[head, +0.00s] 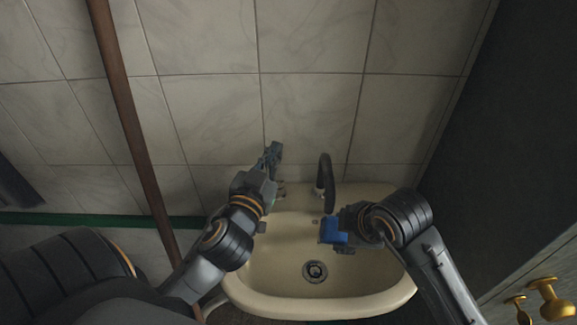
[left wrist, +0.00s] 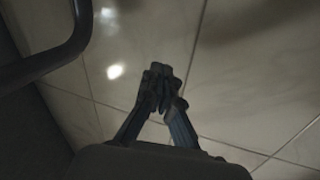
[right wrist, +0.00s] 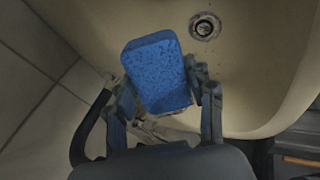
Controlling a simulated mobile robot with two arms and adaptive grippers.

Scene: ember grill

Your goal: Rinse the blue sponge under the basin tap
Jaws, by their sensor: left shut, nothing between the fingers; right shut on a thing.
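The blue sponge (head: 333,231) is held in my right gripper (head: 343,238), which is shut on it above the cream basin (head: 260,285). In the right wrist view the sponge (right wrist: 158,72) sits between the two fingers, with the basin drain (right wrist: 205,27) beyond it. The dark curved tap (head: 327,180) stands at the back of the basin, just behind and left of the sponge. No water stream is visible. My left gripper (head: 273,155) is shut and empty near the back left of the basin, by the tiled wall. In the left wrist view its fingertips (left wrist: 158,85) meet.
A tiled wall (head: 210,110) rises behind the basin. A brown pole (head: 130,115) runs down the wall at the left. A dark panel (head: 490,140) stands close on the right, with brass knobs (head: 548,292) at the lower right. The basin bowl is otherwise clear.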

